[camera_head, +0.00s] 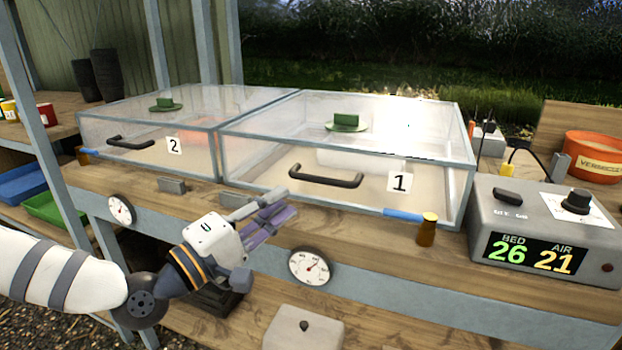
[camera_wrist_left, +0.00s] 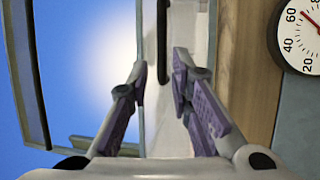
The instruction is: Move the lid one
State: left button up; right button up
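The clear lid one (camera_head: 450,150) is a box-shaped cover with a white "1" label, a black front handle (camera_head: 325,178) and a green knob (camera_head: 347,122) on top. It sits closed-looking on the wooden bench. My left gripper (camera_head: 278,204) is in front of it, below and left of the handle, with nothing between its fingers. In the left wrist view the two purple-padded fingers (camera_wrist_left: 158,75) stand apart, and a dark bar that looks like the handle (camera_wrist_left: 162,42) lies beyond them. My right gripper is not in view.
A second clear lid (camera_head: 195,150) labelled 2 stands directly left. A grey control box (camera_head: 480,210) reading 26 and 21 stands close at the right. A brown bottle-like piece (camera_head: 427,230) and a blue rod (camera_head: 402,215) are at lid one's front right corner. A round dial (camera_head: 310,266) is on the bench front.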

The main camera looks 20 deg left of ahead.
aim_at(313, 180)
pick_arm(q)
jog(key=x, duration=0.9)
jog(key=shift+w+d, duration=0.25)
jog(key=shift+w, duration=0.1)
jog(key=shift+c, duration=0.2)
grip_shut()
